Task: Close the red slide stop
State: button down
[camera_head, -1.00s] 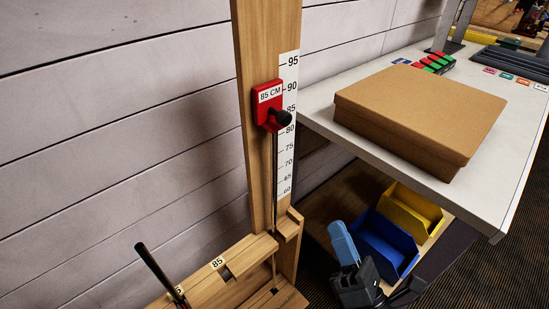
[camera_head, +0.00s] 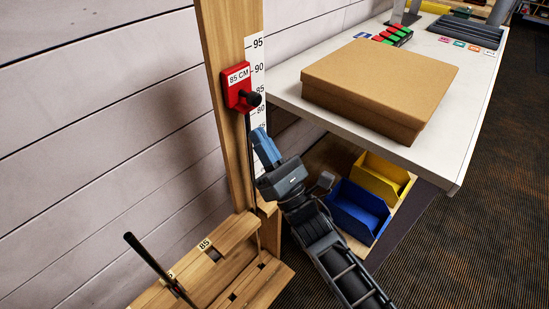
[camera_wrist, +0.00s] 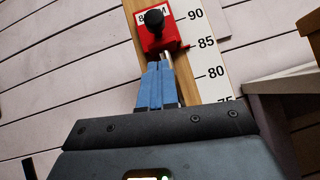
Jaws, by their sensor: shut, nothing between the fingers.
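The red slide stop (camera_head: 236,90), labelled 85 CM, sits on the upright wooden post (camera_head: 221,45) and has a black knob (camera_head: 251,99) on its front. A thin dark shaft (camera_head: 249,128) runs down from it toward the wooden base. In the wrist view the red stop (camera_wrist: 160,36) stands just beyond my fingertips, near the 85 mark. My gripper (camera_head: 260,135) has blue fingers, pressed together and empty. It is below and slightly right of the stop in the head view. The wrist view shows the closed fingers (camera_wrist: 158,68) pointing up at the stop's lower edge; I cannot tell whether they touch it.
A cardboard box (camera_head: 380,82) lies on the white worktop (camera_head: 440,150) at the right. Blue (camera_head: 357,208) and yellow (camera_head: 383,178) bins stand below it. A wooden rack (camera_head: 205,265) with a dark shaft (camera_head: 150,258) is at the lower left.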

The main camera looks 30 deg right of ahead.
aim_at(252, 105)
jog(key=shift+w+d+r+p, duration=0.15)
jog(key=shift+r+p, duration=0.25)
jog(key=shift+r, duration=0.6)
jog(key=shift+w+d+r+p, duration=0.1)
jog(key=shift+r+p, duration=0.3)
jog(key=shift+r, duration=0.6)
jog(key=shift+r, duration=0.1)
notch_tip(252, 105, up, 12)
jog(key=p, duration=0.2)
